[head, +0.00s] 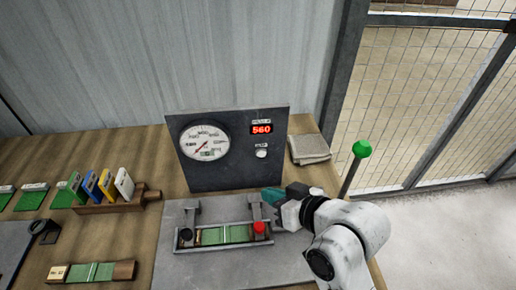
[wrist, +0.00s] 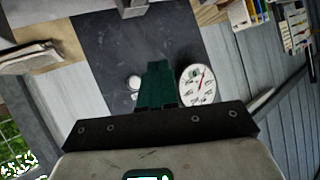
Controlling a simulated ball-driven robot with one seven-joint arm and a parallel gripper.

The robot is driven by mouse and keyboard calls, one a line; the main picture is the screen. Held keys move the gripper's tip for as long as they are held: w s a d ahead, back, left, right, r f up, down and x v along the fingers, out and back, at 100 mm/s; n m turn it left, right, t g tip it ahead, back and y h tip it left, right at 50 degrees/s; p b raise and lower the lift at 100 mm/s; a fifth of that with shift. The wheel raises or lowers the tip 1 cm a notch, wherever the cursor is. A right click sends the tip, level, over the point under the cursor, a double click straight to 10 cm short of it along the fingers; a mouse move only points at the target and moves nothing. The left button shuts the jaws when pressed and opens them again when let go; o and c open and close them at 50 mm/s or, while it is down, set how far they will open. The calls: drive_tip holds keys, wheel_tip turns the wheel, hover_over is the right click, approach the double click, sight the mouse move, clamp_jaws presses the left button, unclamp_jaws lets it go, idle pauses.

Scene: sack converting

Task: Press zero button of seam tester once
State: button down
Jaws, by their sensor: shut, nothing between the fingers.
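The seam tester is a dark upright panel (head: 230,172) with a round dial gauge (head: 205,143), a red display (head: 262,128) reading 560 and a small white button (head: 261,153) under a small label too small to read. My gripper (head: 268,194) is shut and empty, its teal fingers low in front of the panel's lower right, below the button. In the wrist view, the shut teal fingers (wrist: 155,66) point over the dark panel (wrist: 105,35). The white button (wrist: 134,82) shows just left of the fingers and the gauge (wrist: 198,85) to their right. I see no contact with the button.
A metal fixture (head: 222,238) with green strips and a red knob (head: 259,227) lies below my gripper. A green-topped lever (head: 362,149) stands right, near a stack of cloth or paper (head: 310,149). A wooden rack (head: 110,203) with coloured cards is left. Mesh fencing stands behind.

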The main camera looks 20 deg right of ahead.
sight(261, 154)
drive_tip(key=shift+w, duration=0.15)
drive_tip(key=w+d+b, duration=0.1)
drive_tip(key=w+d, duration=0.1)
drive_tip(key=w, duration=0.6)
drive_tip(key=shift+d, duration=0.35)
drive_tip(key=shift+w, duration=0.15)
idle(1.8)
drive_tip(key=shift+w+d, duration=0.15)
drive_tip(key=shift+w, duration=0.15)
drive_tip(key=shift+w+d, duration=0.1)
drive_tip(key=shift+w, duration=0.3)
idle(0.7)
drive_tip(key=shift+s+p, duration=0.1)
drive_tip(key=shift+p, duration=0.2)
drive_tip(key=shift+s+a+p, duration=0.25)
drive_tip(key=shift+s+p, duration=0.1)
drive_tip(key=shift+s, duration=0.35)
